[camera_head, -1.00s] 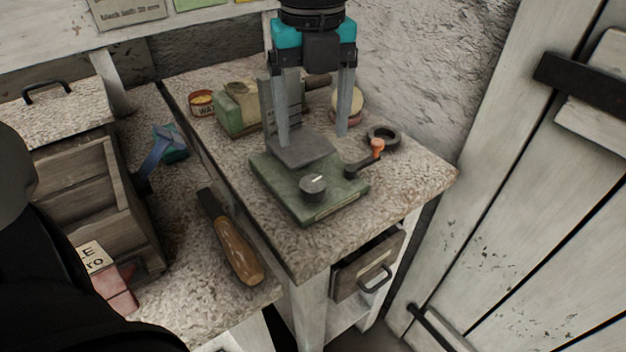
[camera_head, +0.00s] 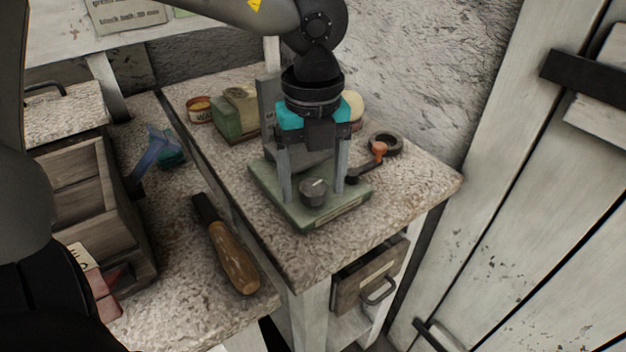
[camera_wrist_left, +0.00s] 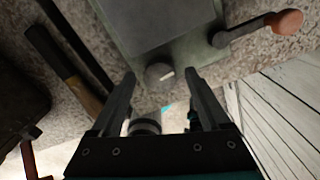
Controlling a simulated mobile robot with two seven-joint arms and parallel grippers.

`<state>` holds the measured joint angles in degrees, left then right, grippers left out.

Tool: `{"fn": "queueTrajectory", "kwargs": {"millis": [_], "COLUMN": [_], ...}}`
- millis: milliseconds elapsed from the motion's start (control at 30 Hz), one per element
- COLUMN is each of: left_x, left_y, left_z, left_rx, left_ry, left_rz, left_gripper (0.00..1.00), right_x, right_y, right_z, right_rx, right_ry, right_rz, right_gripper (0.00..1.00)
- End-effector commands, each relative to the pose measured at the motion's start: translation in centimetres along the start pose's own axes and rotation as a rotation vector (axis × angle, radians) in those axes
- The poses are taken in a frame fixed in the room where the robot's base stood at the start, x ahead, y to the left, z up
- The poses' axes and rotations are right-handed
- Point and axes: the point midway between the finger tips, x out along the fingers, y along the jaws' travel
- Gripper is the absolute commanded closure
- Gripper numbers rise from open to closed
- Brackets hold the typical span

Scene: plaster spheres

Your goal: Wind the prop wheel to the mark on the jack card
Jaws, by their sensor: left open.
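A green device (camera_head: 295,214) stands on the stone-topped stand, with a dark round knob (camera_head: 314,192) bearing a pale pointer line near its front. I cannot tell for sure that this knob is the prop wheel. A crank with an orange grip (camera_head: 379,149) is at the device's right. My left gripper (camera_head: 312,194) is open above the device, its fingers on either side of the knob. The wrist view shows the knob (camera_wrist_left: 159,73) between the fingertips, with gaps at both sides. A printed card (camera_head: 125,16) hangs at the top left; its text is blurred. My right gripper is out of view.
A dark ring (camera_head: 386,144) lies behind the crank. A green-and-cream block (camera_head: 236,112) and a round tin (camera_head: 199,108) stand at the back. A wooden-handled tool (camera_head: 234,258) lies on the left bench beside a wooden box (camera_head: 88,190). The stand's front right top is clear.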

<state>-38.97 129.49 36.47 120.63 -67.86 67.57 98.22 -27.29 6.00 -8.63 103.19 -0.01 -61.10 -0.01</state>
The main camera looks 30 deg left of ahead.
Motion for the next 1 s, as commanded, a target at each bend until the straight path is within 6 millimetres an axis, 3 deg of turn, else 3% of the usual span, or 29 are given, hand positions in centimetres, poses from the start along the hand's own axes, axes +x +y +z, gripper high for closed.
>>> {"fn": "queueTrajectory", "kwargs": {"millis": [167, 833, 1000], "left_x": [-0.02, -0.04, -0.03], "left_y": [0.00, 0.01, 0.01], "left_z": [-0.01, -0.01, 0.00], "left_rx": [0.000, 0.000, 0.001], "left_ry": [0.000, 0.000, 0.000], "left_rz": [0.000, 0.001, 0.001], "left_gripper": [0.23, 0.98, 1.00], "right_x": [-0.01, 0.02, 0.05], "right_y": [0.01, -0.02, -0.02], "right_z": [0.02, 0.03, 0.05], "right_rx": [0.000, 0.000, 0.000], "right_ry": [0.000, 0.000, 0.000], "right_rz": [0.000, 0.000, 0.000], "right_gripper": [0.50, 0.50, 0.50]}}
